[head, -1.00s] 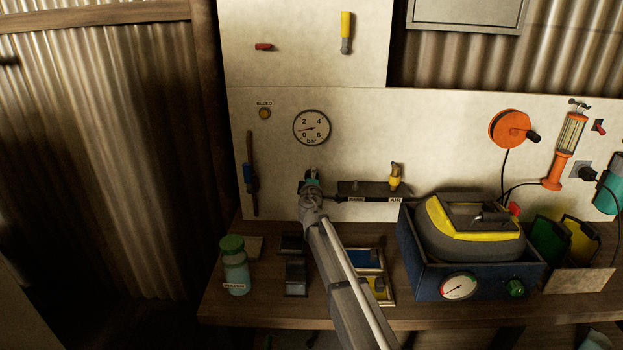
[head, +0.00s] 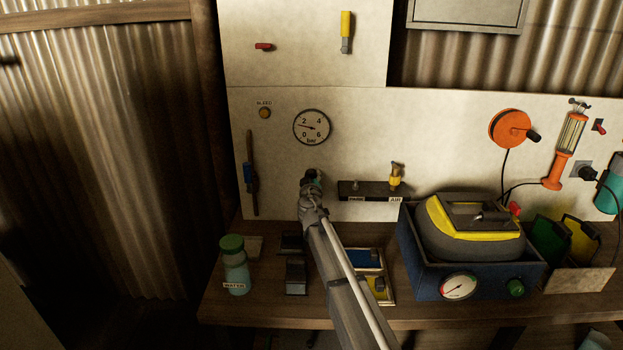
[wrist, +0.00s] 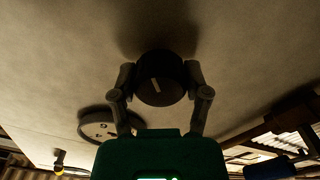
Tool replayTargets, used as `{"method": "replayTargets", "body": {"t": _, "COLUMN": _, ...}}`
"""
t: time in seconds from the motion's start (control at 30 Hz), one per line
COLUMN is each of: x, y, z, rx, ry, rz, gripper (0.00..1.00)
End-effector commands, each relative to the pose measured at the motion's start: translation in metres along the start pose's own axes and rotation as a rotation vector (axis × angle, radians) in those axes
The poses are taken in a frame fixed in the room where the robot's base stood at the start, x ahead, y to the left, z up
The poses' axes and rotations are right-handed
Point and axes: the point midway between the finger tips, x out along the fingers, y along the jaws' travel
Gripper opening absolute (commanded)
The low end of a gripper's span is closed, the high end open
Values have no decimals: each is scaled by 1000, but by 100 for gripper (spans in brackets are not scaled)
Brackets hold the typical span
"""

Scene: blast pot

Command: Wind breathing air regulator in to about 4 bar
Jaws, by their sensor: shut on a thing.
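My gripper (head: 313,178) is at the wall panel, below the round bar gauge (head: 311,127). In the wrist view my gripper (wrist: 160,75) has its two fingers shut on opposite sides of a black round knob (wrist: 161,88) with a pale index line, slightly tilted.
A blue box (head: 422,275) with a helmet (head: 470,225), a dial (head: 459,287) and a green knob (head: 516,288) stands on the bench to the right. A dark bar (head: 370,190) labelled AIR is on the panel beside my gripper. A bottle (head: 236,270) stands left.

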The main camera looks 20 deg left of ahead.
Motion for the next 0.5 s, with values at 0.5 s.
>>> {"method": "replayTargets", "body": {"t": 0.5, "x": 0, "y": 0, "z": 0, "rx": 48, "ry": -1, "rz": 1, "gripper": 14}}
